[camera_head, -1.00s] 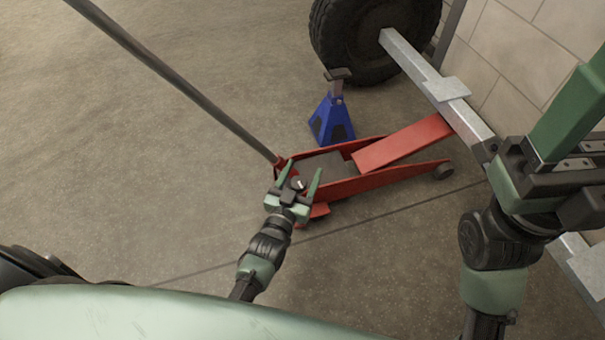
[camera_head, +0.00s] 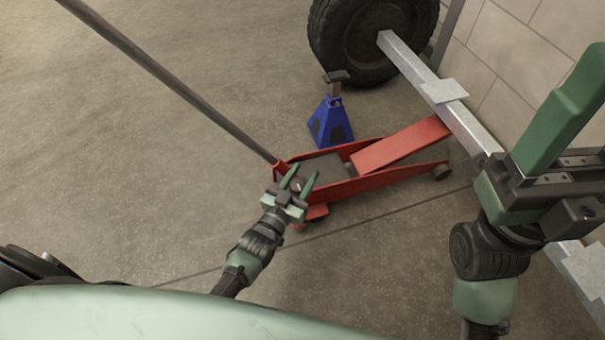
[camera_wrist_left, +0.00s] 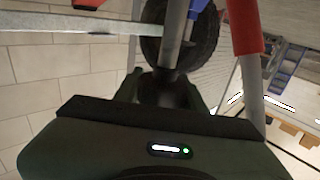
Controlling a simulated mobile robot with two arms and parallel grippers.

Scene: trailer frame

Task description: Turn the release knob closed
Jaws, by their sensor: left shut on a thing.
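The red floor jack (camera_head: 365,187) lies on the floor with its long grey handle (camera_head: 175,85) rising to the upper left. My left gripper (camera_head: 303,172) is at the jack's handle end, with its two green fingers around the small dark release knob (camera_head: 298,184), shut on it. The fingers and palm partly hide the knob, so its turn angle cannot be read. In the left wrist view a dark round part, apparently the knob (camera_wrist_left: 165,92), sits between the fingers below a grey rod. My right gripper (camera_head: 560,115) is large at the right edge, partly cut off; its opening cannot be told.
A blue jack stand (camera_head: 331,122) stands behind the jack. A grey trailer beam (camera_head: 440,88) runs from the black tyre (camera_head: 365,35) past the jack's lifting end. A block wall (camera_head: 520,60) closes the right. The concrete floor on the left is clear.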

